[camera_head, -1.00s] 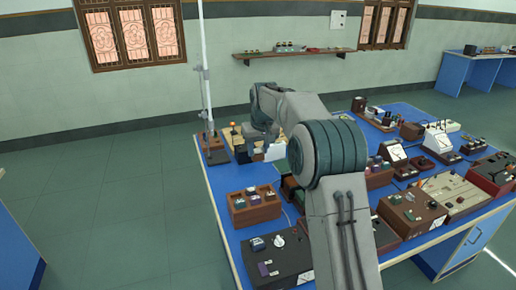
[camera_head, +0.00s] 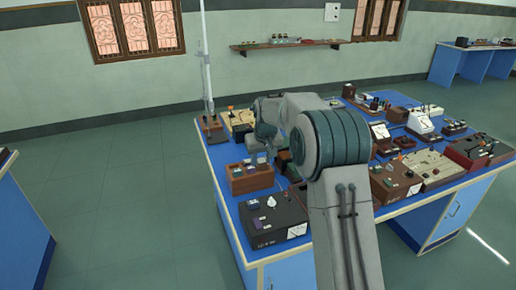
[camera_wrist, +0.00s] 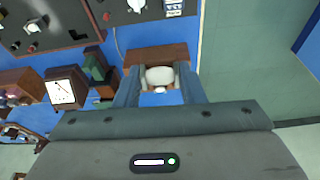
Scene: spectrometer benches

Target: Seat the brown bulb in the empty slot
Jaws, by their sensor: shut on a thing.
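My gripper (camera_wrist: 160,90) is shut on a pale, rounded thing (camera_wrist: 160,75) between its two fingers. This may be the bulb, but no brown colour shows on it. I cannot make out the empty slot.
A black instrument box (camera_head: 273,222) with a white knob stands in front of the holder. A cream box (camera_head: 238,119) and a stand with a tall pole (camera_head: 207,75) are behind. Several meters and boxes crowd the blue table's right side. Floor to the left is clear.

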